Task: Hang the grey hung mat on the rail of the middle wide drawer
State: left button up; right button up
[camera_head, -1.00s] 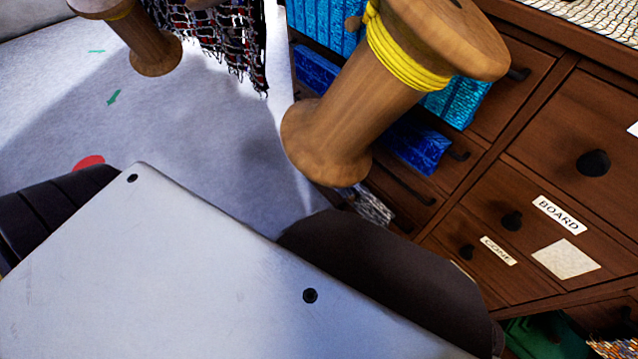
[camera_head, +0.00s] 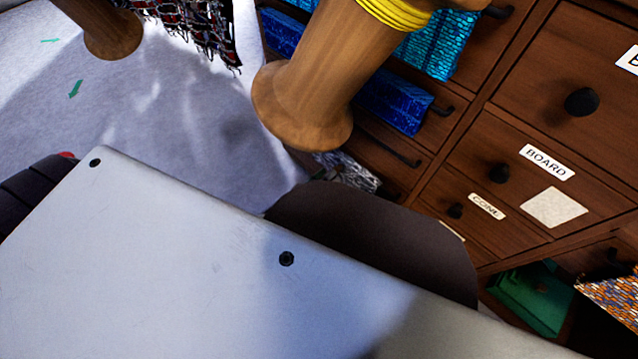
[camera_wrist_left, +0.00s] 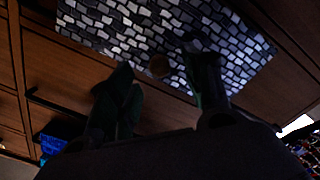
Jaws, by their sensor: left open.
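A grey and white woven mat (camera_wrist_left: 150,30) fills the top of the left wrist view, in front of brown wooden drawer fronts. My left gripper (camera_wrist_left: 160,85) is open below it, with its two dark fingers apart and overlapping the mat's lower part in the picture. A small round brown spot shows between the fingers. I cannot tell whether they touch the mat. In the head view a grey patterned cloth (camera_head: 345,172) shows partly behind a large wooden spool, beside the cabinet (camera_head: 455,150). Which drawer is the middle wide one is unclear. I see no right gripper.
The wooden spool (camera_head: 315,80) with yellow thread stands before the drawers. Blue cloths (camera_head: 395,98) hang on drawer rails. Another spool (camera_head: 108,30) and a dark mesh (camera_head: 195,22) are at upper left. A green thing (camera_head: 530,300) lies low in the cabinet.

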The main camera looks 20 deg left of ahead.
pick_arm(q)
jog(key=shift+b+x, duration=0.55)
jog(key=shift+x, duration=1.5)
grip_shut()
